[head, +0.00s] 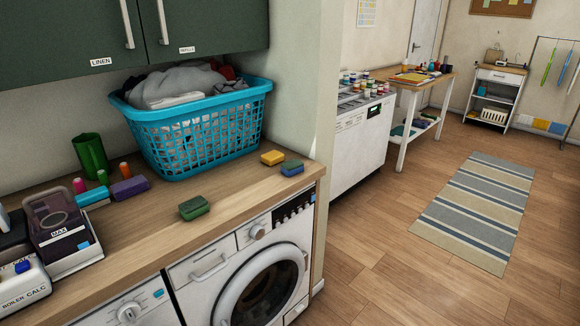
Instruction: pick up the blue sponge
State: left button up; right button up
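A blue sponge (292,168) with a darker top lies flat near the right end of the wooden counter. A yellow sponge (272,157) lies close beside it, to the left and farther back. A green sponge (194,208) with a darker lower layer lies near the counter's front edge. A purple sponge (130,188) lies farther left, beside a light blue block (93,197) that may be a sponge too. Neither of my grippers is in view.
A turquoise laundry basket (200,135) full of cloth stands behind the sponges, under green cabinets (205,25). A green pitcher (90,156) and a lidded container (62,222) stand at left. A washing machine (262,285) is under the counter (150,235). The wooden floor at right is open around a striped rug (480,208).

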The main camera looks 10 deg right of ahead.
aim_at(294, 167)
jog(key=l+u, duration=0.15)
jog(key=u, duration=0.2)
jog(key=i+l+u, duration=0.1)
jog(key=u, duration=0.25)
jog(key=l+u, duration=0.25)
jog(key=u, duration=0.15)
jog(key=l+u, duration=0.2)
jog(key=l, duration=0.25)
jog(key=k+l+u, duration=0.2)
jog(key=l, duration=0.3)
jog(key=i, duration=0.1)
